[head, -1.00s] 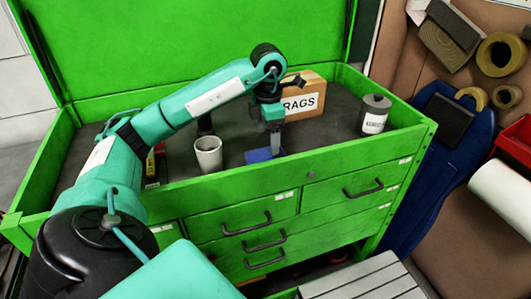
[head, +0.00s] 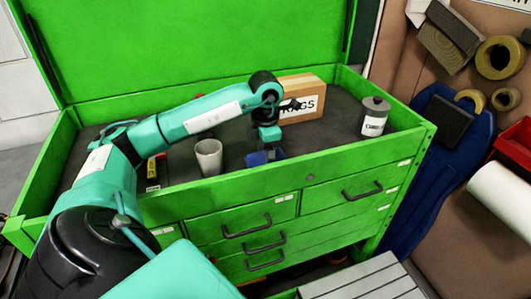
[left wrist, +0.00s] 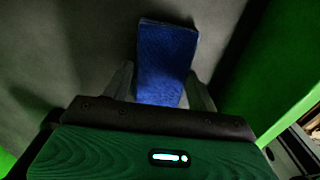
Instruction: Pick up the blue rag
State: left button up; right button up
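The blue rag (head: 257,158) lies on the dark top of the green tool chest, close to its front wall. My left gripper (head: 268,152) points down over it and hides part of it in the head view. In the left wrist view the rag (left wrist: 166,58) shows as a folded blue strip between the two fingers of my left gripper (left wrist: 163,88). The fingers are apart, one on each side of the rag. Whether either finger touches it I cannot tell. My right gripper is in neither view.
A pale cup (head: 209,157) stands left of the rag. The RAGS box (head: 302,98) is behind it, and a grey can (head: 374,117) stands at the right. The front wall of the green chest (head: 300,172) rises close to the gripper.

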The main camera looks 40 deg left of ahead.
pick_arm(q)
jog(key=c, duration=0.4)
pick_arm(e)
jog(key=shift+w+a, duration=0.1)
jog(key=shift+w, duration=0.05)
pick_arm(q)
jog(key=shift+o, duration=0.2)
jog(key=shift+r, duration=0.1)
